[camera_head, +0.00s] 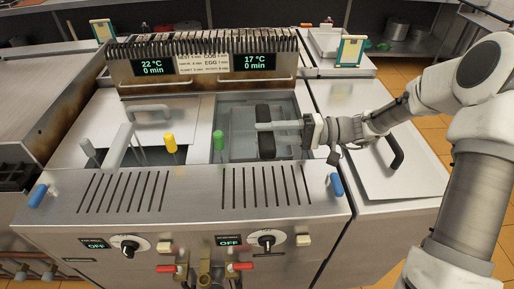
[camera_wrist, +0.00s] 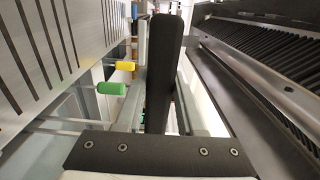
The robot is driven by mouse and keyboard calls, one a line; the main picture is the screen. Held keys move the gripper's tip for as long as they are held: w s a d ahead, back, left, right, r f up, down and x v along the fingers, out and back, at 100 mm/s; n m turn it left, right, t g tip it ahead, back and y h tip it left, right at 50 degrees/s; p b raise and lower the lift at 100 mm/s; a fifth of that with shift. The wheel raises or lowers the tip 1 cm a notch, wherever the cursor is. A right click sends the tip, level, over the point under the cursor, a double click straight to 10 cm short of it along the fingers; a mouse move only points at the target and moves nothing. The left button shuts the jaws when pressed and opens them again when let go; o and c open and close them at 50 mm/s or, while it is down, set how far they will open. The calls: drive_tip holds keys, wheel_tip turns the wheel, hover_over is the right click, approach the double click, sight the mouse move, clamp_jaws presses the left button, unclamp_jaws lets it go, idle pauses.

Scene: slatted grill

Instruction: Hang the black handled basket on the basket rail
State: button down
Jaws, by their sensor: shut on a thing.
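My gripper (camera_head: 264,126) reaches in from the right over the right-hand well (camera_head: 238,112). It is shut on a black handle (camera_head: 266,147), which stands upright between the fingers. In the wrist view the black handle (camera_wrist: 162,75) runs up between the grey fingers. The basket body below the handle is not clearly visible, so I cannot tell whether it touches the well floor. The likely basket rail (camera_head: 208,86) is a thin metal bar below the displays, behind the well. The handle is apart from it, on its front side.
A slatted grill top (camera_head: 200,45) rises at the back. Upright yellow (camera_head: 170,143) and green (camera_head: 219,141) grips stand left of my gripper. A flat lid with a black handle (camera_head: 391,152) lies right of the well. Slotted steel (camera_head: 265,187) lies in front.

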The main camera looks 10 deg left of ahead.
drive_tip(key=shift+r, duration=0.15)
drive_tip(key=shift+w+r+p, duration=0.1)
drive_tip(key=shift+r+p, duration=3.5)
drive_tip(key=shift+r, duration=1.95)
drive_tip(key=shift+w+a, duration=0.3)
drive_tip(key=shift+w, duration=0.6)
drive_tip(key=shift+w+a, duration=0.25)
drive_tip(key=shift+w, duration=0.65)
drive_tip(key=shift+f+b, duration=0.1)
drive_tip(key=shift+b, duration=0.2)
drive_tip(key=shift+f+b, duration=1)
drive_tip(key=shift+f, duration=0.3)
